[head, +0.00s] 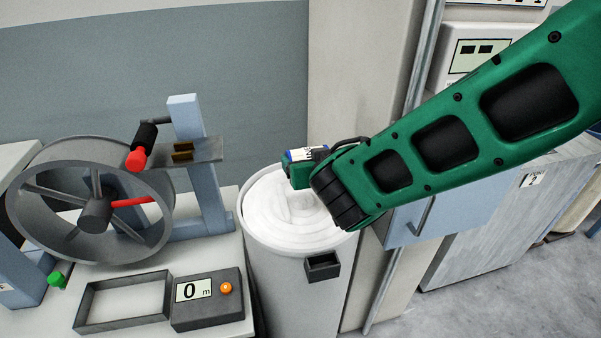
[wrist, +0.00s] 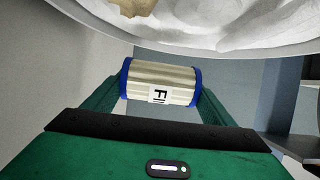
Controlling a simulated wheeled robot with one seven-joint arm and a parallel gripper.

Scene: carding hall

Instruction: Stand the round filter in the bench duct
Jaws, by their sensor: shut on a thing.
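The round filter (wrist: 145,76) is a short cylinder with a pale, ribbed body, blue end caps and a white label with black letters. In the wrist view it lies crosswise between the green fingers of my gripper (wrist: 160,88), which is shut on it at its two ends. In the head view the filter (head: 306,153) shows small and partly hidden at the tip of my gripper (head: 301,170), above the open top of a tall white can. I cannot pick out a bench duct in either view.
The can (head: 285,252) holds coiled white sliver and has a small dark box (head: 322,267) on its side. A grey cabinet (head: 510,215) stands right.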

